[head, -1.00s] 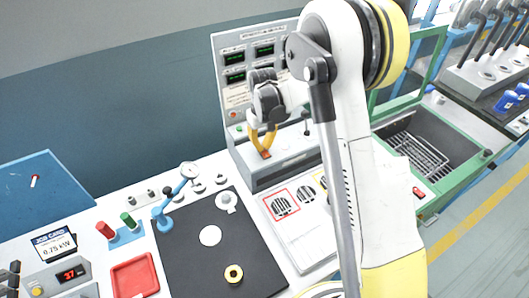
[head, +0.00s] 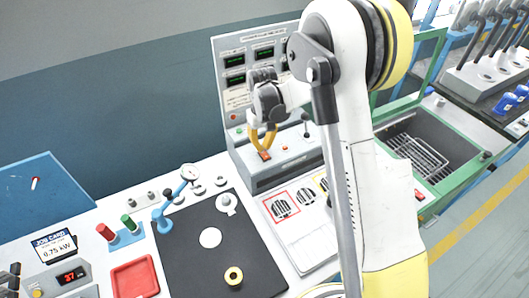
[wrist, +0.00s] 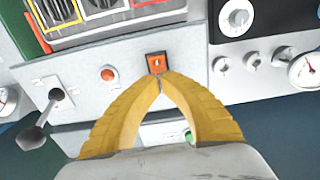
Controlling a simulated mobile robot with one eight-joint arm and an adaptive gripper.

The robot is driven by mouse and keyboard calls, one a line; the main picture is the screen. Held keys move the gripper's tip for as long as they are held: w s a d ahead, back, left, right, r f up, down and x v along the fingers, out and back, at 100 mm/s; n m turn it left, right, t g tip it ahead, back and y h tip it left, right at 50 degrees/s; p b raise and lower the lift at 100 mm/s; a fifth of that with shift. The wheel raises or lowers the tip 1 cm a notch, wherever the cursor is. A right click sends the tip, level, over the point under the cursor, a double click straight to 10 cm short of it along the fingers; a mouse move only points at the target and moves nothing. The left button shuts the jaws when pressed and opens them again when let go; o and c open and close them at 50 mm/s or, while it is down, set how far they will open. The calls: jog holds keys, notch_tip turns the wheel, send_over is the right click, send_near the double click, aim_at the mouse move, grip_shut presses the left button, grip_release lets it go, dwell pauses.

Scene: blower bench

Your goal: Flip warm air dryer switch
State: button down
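An orange-red rocker switch (head: 264,156) sits on the sloped grey front of the instrument console (head: 283,179). In the wrist view the same switch (wrist: 157,63) has a small light mark and lies just beyond my fingertips. My gripper (head: 264,148) has yellow fingers that curve together, their tips meeting. My gripper (wrist: 160,80) holds nothing, and its tips are at the switch's near edge; I cannot tell whether they touch it. Another red switch (head: 419,194) is on the green-framed open box (head: 440,185) at right. No label shows which is the dryer's.
A round orange button (wrist: 108,73) and a black-knobbed lever (wrist: 45,120) are beside the switch. The upright display panel (head: 250,75) stands behind my gripper. A black mat (head: 185,250) and a blue gauge stand (head: 163,218) are at left on the white bench.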

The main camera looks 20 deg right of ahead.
aim_at(263, 153)
jog(key=shift+r+p, duration=1.2)
jog(key=shift+r, duration=1.35)
jog(key=shift+s+r, duration=0.15)
jog(key=shift+r, duration=0.15)
jog(key=s+r+m+t+b, duration=0.1)
jog(key=s+r+t+b, duration=0.6)
jog(key=s, duration=1)
jog(key=s+m+b, duration=0.1)
jog(key=s+b, duration=0.2)
jog(key=s, duration=0.5)
jog(key=shift+s, duration=0.3)
